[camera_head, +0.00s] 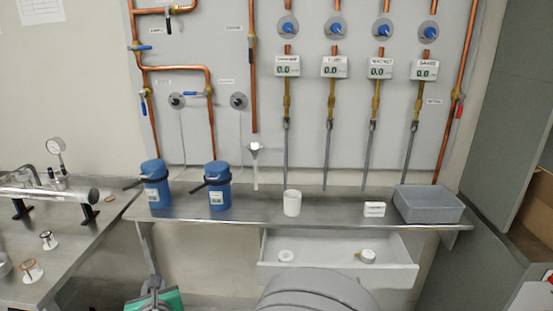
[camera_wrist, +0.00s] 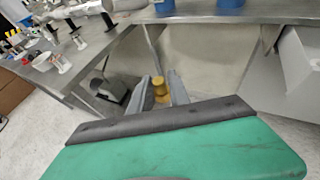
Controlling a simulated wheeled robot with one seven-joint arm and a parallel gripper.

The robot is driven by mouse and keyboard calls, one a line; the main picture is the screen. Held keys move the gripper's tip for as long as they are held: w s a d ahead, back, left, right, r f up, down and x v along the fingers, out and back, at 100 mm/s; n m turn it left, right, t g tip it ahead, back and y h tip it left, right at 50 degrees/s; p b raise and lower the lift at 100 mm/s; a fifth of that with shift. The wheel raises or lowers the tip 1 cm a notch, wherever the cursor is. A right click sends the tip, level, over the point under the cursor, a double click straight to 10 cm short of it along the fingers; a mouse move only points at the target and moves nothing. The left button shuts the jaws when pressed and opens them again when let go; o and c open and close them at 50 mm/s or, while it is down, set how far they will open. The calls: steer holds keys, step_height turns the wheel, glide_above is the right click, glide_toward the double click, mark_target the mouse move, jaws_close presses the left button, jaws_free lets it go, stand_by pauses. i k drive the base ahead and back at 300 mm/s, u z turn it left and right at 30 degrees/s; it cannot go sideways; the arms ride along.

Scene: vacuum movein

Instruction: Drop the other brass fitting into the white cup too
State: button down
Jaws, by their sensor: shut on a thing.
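My gripper (camera_wrist: 162,90) is shut on a brass fitting (camera_wrist: 159,83), which shows yellow between the two grey fingers in the wrist view. In the head view my gripper (camera_head: 154,284) is low at the left, below the front edge of the shelf. The white cup (camera_head: 292,203) stands upright on the shelf, up and to the right of my gripper. The inside of the cup cannot be made out.
The metal shelf (camera_head: 260,212) also bears two blue canisters (camera_head: 156,187) (camera_head: 218,189), a small white label block (camera_head: 374,209) and a grey bin (camera_head: 428,205). An open white drawer (camera_head: 325,270) below holds a white ring (camera_head: 286,256) and a round white item (camera_head: 366,256).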

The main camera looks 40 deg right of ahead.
mark_target(289, 209)
steer(key=u, duration=0.2)
steer(key=i, duration=0.85)
steer(key=z, duration=0.1)
